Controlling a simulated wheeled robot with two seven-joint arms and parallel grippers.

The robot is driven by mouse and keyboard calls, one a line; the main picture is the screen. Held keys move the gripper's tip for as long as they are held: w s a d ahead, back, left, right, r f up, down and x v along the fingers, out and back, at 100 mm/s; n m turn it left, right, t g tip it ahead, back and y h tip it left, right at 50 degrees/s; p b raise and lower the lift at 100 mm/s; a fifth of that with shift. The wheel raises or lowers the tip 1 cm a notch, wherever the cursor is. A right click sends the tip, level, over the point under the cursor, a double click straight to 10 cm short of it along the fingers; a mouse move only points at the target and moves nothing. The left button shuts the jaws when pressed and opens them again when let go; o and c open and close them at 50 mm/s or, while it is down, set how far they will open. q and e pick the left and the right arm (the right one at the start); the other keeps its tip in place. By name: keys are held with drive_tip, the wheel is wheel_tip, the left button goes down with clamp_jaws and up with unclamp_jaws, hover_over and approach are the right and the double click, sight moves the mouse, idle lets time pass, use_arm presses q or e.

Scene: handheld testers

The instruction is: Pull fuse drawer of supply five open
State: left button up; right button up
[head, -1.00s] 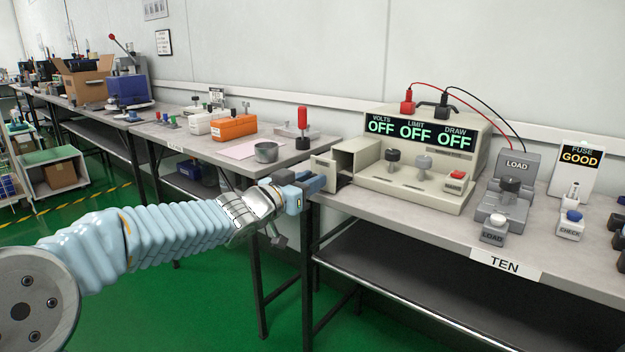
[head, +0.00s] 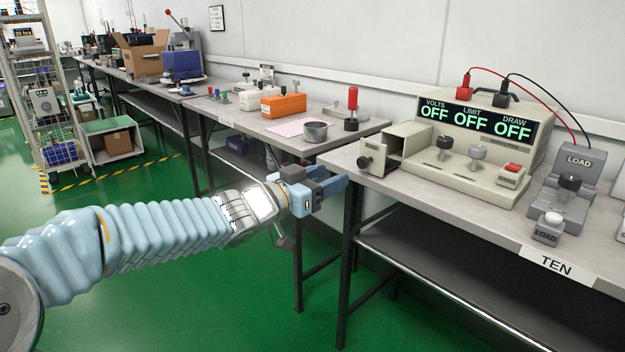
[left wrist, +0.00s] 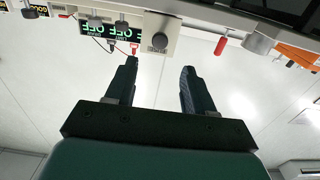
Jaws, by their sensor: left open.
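The beige power supply (head: 480,165) stands on the near bench, its displays reading OFF. At its left is a beige drawer housing (head: 408,140) with a drawer front (head: 372,152) standing out from it, a gap between them, so the drawer is out. Its dark round knob (head: 364,162) faces my left gripper (head: 335,187). The gripper is open and empty, apart from the knob, just off the bench's left end. In the left wrist view the knob (left wrist: 158,42) shows beyond and between the spread fingers (left wrist: 158,68). My right gripper is out of view.
The bench edge carries a TEN label (head: 555,262). A grey load unit (head: 568,175) stands right of the supply, joined by red and black leads. Green floor lies open in front.

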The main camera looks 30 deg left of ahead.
use_arm(q)
drive_tip(key=v, duration=0.4)
idle(0.3)
drive_tip(key=w+d+f+n+g+y+p, duration=0.1)
drive_tip(key=d+f+g, duration=0.2)
drive_tip(key=f, duration=0.8)
drive_tip(key=d+f+n+g+p, duration=0.1)
drive_tip(key=d+f+n+g, duration=0.15)
drive_tip(key=f, duration=0.85)
drive_tip(key=w+d+f+n+g+y+p, duration=0.1)
drive_tip(key=d+f+g, duration=0.2)
drive_tip(key=f, duration=0.7)
drive_tip(key=s+d+f+g+p, duration=0.1)
drive_tip(key=s+d+f+g, duration=0.2)
drive_tip(key=s+f, duration=0.6)
drive_tip(key=s+d+f+n+g+p, duration=0.1)
drive_tip(key=s+d+f+g, duration=0.3)
drive_tip(key=s+f, duration=0.5)
drive_tip(key=shift+s+f+g, duration=0.35)
drive_tip(key=shift+s+f, duration=0.05)
drive_tip(key=shift+s, duration=0.7)
drive_tip(key=shift+d, duration=0.1)
